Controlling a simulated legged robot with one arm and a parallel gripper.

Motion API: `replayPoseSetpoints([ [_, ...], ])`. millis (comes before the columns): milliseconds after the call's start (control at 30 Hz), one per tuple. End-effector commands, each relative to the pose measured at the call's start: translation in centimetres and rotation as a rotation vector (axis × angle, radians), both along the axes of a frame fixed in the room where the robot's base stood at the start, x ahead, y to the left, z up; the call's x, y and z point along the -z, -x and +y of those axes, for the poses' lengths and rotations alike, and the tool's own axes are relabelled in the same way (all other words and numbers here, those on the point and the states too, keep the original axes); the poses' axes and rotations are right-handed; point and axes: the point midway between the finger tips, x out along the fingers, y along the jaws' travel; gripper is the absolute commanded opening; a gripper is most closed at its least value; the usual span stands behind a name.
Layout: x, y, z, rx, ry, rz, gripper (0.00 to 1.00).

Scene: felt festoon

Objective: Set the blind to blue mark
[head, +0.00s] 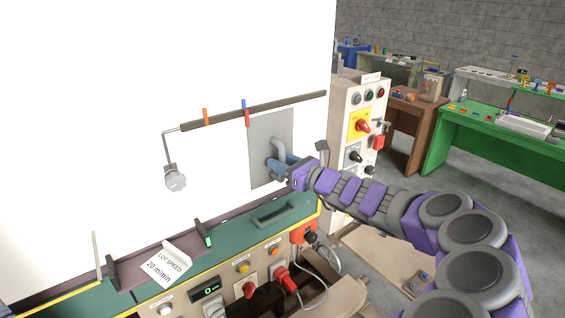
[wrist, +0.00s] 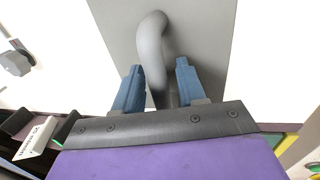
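The blind looks to be the grey plate (head: 264,150) with a bent grey handle (head: 278,148), set against a white panel. Above it runs a dark rail (head: 285,105) with an orange mark (head: 206,117), a blue mark (head: 243,104) and a red mark (head: 247,119) close beside the blue one. The plate's left edge lies just right of the blue and red marks. My gripper (head: 279,165) is at the handle. In the wrist view its two blue fingers (wrist: 158,88) stand open on either side of the handle (wrist: 151,45), with a gap at the right finger.
A grey knob (head: 176,178) hangs from a rod at the rail's left end. Below is a green machine ledge (head: 236,222) with a lot-speed card (head: 166,263), buttons and a red plug. A control cabinet (head: 342,110) stands right, close behind my arm.

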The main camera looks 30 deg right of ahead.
Motion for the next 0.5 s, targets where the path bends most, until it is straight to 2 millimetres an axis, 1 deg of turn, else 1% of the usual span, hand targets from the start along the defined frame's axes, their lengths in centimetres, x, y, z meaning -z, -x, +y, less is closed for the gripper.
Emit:
replayPoseSetpoints([
  [333,-0.1,0.3,-0.1,0.001,-0.001,-0.002,0.44],
  [433,-0.1,0.9,-0.3,0.001,-0.002,-0.002,0.44],
  [500,-0.1,1.7,-0.6,0.002,-0.002,-0.001,0.44],
])
